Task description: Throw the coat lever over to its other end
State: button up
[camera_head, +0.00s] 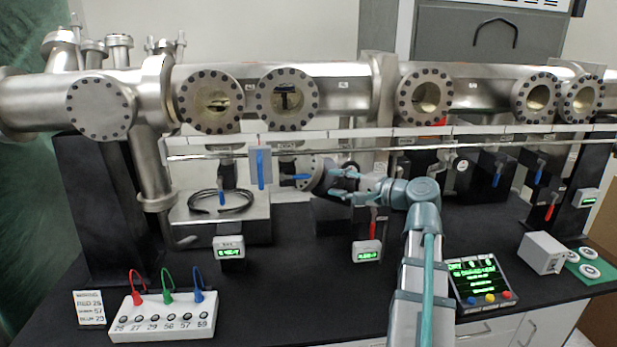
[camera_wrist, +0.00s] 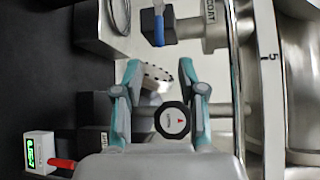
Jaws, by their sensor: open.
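A blue-handled lever (camera_wrist: 159,28) shows at the top of the wrist view, beside a steel body labelled COAT. It is probably the blue lever lying roughly level in the head view (camera_head: 295,177), but I cannot be sure of that match. My gripper (camera_head: 337,184) is to the right of that lever, apart from it. In the wrist view my gripper (camera_wrist: 160,66) has its fingers spread, with nothing held between them. A bolted steel flange (camera_wrist: 155,76) and a round black dial (camera_wrist: 173,120) show between and behind the fingers.
Other blue levers (camera_head: 221,190) hang left of my gripper, near a steel box (camera_head: 248,222) with a cable. A horizontal rail (camera_head: 400,148) runs just above my gripper.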

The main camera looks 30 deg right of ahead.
aim_at(306, 178)
jog(key=p+x, duration=0.2)
jog(key=x, duration=0.8)
jog(key=shift+a, duration=0.1)
grip_shut()
jog(key=shift+f, duration=0.1)
